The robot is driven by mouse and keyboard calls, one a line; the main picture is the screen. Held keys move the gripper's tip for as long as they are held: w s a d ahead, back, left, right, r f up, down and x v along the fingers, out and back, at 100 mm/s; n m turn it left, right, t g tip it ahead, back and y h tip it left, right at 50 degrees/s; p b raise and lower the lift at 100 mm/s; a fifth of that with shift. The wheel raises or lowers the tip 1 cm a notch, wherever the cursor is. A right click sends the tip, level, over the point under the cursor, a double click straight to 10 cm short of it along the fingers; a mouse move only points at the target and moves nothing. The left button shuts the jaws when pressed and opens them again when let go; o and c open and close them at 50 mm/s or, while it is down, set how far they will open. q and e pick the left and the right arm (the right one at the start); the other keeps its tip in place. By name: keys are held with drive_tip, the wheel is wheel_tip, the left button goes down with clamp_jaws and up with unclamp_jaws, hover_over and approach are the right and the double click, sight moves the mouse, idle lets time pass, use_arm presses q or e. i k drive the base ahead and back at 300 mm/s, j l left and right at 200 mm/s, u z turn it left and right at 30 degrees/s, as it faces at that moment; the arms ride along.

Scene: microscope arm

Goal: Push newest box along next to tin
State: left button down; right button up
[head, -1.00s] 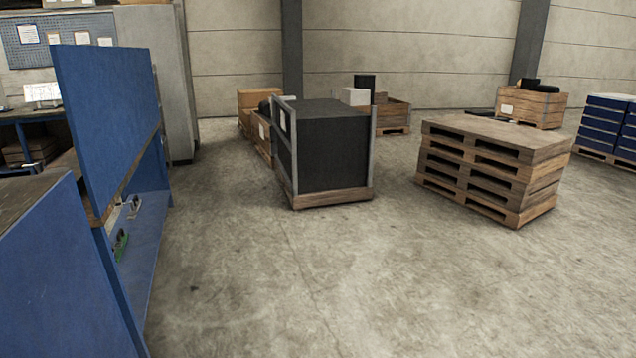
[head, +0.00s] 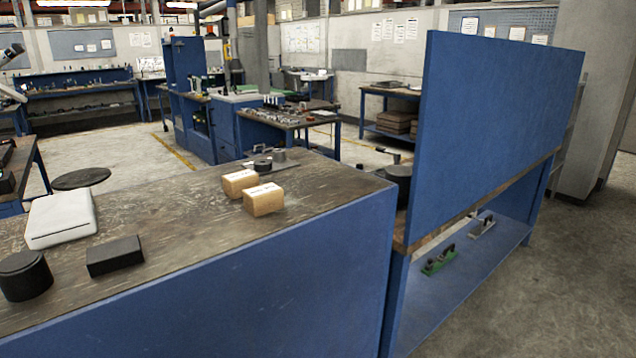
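Two small tan cardboard boxes stand close together on the worn top of a blue workbench (head: 330,190). The nearer box (head: 264,200) is to the right; the farther box (head: 240,183) is just behind and left of it. Their markings are too small to read, so I cannot tell which is newest. A low black round container (head: 263,165) and a small grey cylinder (head: 279,156) stand behind the boxes. A larger black round container (head: 24,276) stands at the near left. I cannot tell which of these is the tin. Neither gripper is in view.
A black block (head: 114,256) and a white flat-topped case (head: 61,218) are on the bench's left part. The benchtop between the block and boxes is clear. A tall blue panel (head: 490,140) rises at the right. Bare floor (head: 580,280) lies beyond it.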

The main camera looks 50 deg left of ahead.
sight(264, 199)
drive_tip(key=i+u, duration=0.15)
drive_tip(key=i, duration=0.4)
drive_tip(key=i+u, duration=0.15)
drive_tip(key=i, duration=0.4)
drive_tip(key=i+l+u, duration=0.15)
drive_tip(key=i, duration=0.4)
drive_tip(key=i+z, duration=0.2)
drive_tip(key=z, duration=0.2)
drive_tip(key=i+j+z, duration=0.1)
drive_tip(key=z, duration=0.3)
drive_tip(key=i+j+z, duration=0.15)
drive_tip(key=z, duration=6.25)
drive_tip(key=k, duration=0.05)
